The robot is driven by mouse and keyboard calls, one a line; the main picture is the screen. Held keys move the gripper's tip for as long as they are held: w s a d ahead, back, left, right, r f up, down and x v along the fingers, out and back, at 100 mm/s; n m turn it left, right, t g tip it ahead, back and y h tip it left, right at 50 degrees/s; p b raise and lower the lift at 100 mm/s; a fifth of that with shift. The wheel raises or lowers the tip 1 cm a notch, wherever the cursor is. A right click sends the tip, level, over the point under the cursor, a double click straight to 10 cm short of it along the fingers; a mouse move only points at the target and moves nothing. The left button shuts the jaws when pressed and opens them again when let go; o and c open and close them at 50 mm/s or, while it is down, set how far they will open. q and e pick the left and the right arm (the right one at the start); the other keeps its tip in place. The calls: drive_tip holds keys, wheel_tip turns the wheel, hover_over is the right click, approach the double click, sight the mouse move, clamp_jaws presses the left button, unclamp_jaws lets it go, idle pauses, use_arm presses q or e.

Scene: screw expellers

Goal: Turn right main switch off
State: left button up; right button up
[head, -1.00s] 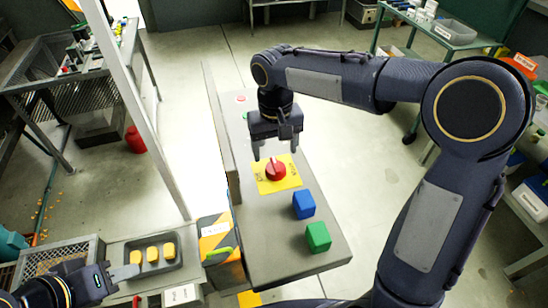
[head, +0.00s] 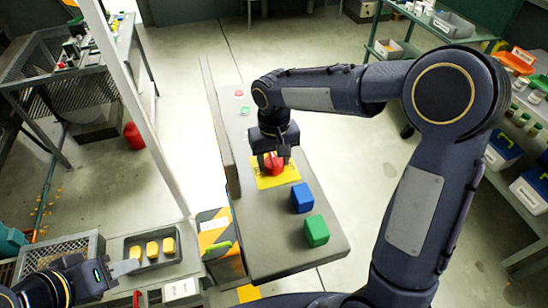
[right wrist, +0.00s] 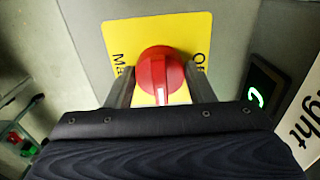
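The main switch is a red rotary knob (head: 272,164) on a yellow plate (head: 265,182), on top of the grey console. My right gripper (head: 272,163) is lowered over the knob from above. In the right wrist view, the knob (right wrist: 161,72) sits between the two fingers of the right gripper (right wrist: 161,90), with a gap on each side, so it is open. The knob's ridge points toward the gripper body. The plate's lettering is partly hidden. My left gripper (head: 124,267) is at the lower left, beside a tray; its fingers are too unclear to judge.
A blue block (head: 302,198) and a green block (head: 316,231) stand on the console (head: 268,262) in front of the switch. A red button (head: 239,94) and a green button (head: 244,111) lie behind it. A tray (head: 140,236) holds yellow pieces at left.

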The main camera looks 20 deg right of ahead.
drive_tip(key=shift+c, duration=0.8)
drive_tip(key=shift+n, duration=0.3)
drive_tip(key=n, duration=0.3)
drive_tip(key=shift+n+p, duration=0.3)
drive_tip(key=n, duration=0.4)
drive_tip(key=shift+n+p, duration=0.3)
drive_tip(key=shift+p, duration=0.05)
drive_tip(key=n, duration=0.4)
drive_tip(key=shift+r+n+p, duration=0.1)
drive_tip(key=shift+n+p, duration=0.2)
drive_tip(key=shift+p, duration=0.1)
drive_tip(key=shift+n+p, duration=0.5)
drive_tip(key=shift+n, duration=1.7)
